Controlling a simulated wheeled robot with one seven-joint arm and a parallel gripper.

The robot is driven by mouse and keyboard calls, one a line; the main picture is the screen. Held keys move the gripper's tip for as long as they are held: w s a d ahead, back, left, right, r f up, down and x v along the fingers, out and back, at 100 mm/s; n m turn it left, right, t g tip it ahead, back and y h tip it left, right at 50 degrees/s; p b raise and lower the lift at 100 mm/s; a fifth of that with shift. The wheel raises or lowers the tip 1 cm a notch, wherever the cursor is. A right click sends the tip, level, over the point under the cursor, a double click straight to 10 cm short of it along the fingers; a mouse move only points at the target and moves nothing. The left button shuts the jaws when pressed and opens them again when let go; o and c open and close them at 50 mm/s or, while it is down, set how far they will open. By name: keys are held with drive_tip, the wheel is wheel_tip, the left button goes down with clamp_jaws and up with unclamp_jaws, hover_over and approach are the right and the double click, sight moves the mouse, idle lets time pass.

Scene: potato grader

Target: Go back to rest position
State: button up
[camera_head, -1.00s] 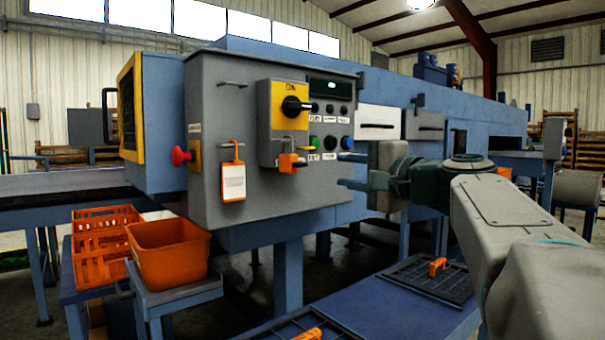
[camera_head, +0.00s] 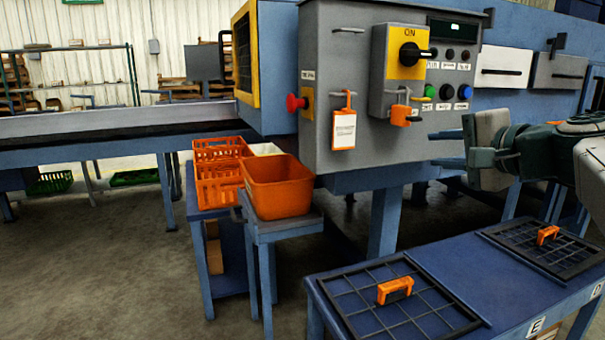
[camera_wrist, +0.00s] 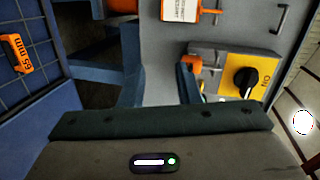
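My gripper (camera_head: 436,148) is at the right of the head view, in front of the grader's grey control cabinet (camera_head: 345,110). Its two blue fingers stand apart with nothing between them, so it is open and empty. The fingers also show spread in the wrist view (camera_wrist: 160,78). The cabinet carries a yellow panel with a black rotary switch (camera_head: 410,54), a red knob (camera_head: 293,103), an orange padlock (camera_head: 401,114) and a hanging tag (camera_head: 344,130). The switch also shows in the wrist view (camera_wrist: 245,82). Part of my arm is cut off at the right edge.
An orange bin (camera_head: 278,190) stands on a small blue stand, beside orange crates (camera_head: 217,190). A blue table (camera_head: 420,262) below my gripper holds two black screens with orange handles (camera_head: 395,290). Open floor (camera_head: 100,260) lies at the left.

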drive_tip(key=s+a+f+n+g+h+p, duration=0.35)
drive_tip(key=s+a+n+g+p, duration=0.65)
drive_tip(key=p, duration=1)
drive_tip(key=s+n+g+h+p, duration=0.1)
drive_tip(key=s+n+h+p, duration=0.1)
drive_tip(key=s+p, duration=0.6)
drive_tip(key=shift+f, duration=0.15)
